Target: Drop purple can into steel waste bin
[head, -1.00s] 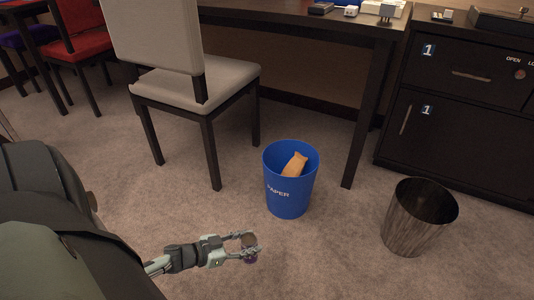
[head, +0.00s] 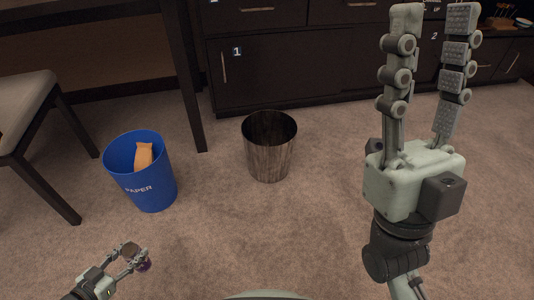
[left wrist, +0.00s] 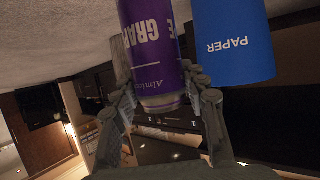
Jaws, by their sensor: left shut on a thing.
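The purple can (head: 145,266) is held between the fingers of my left gripper (head: 138,256), low in the front left of the head view. In the left wrist view the can (left wrist: 152,45) shows its white lettering, and the fingers (left wrist: 165,95) close on its near end from both sides. The steel waste bin (head: 268,158) stands upright on the carpet in the middle of the head view, its dark mouth open. The can is apart from it, to its left and nearer me. My right gripper (head: 426,80) is raised on the right, fingers apart and empty.
A blue paper bin (head: 150,190) holding an orange-brown item (head: 143,156) stands left of the steel bin, beyond my left gripper. A chair (head: 25,110) and a desk leg (head: 186,80) are at left. Dark cabinets (head: 285,70) line the back. Carpet between the bins is clear.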

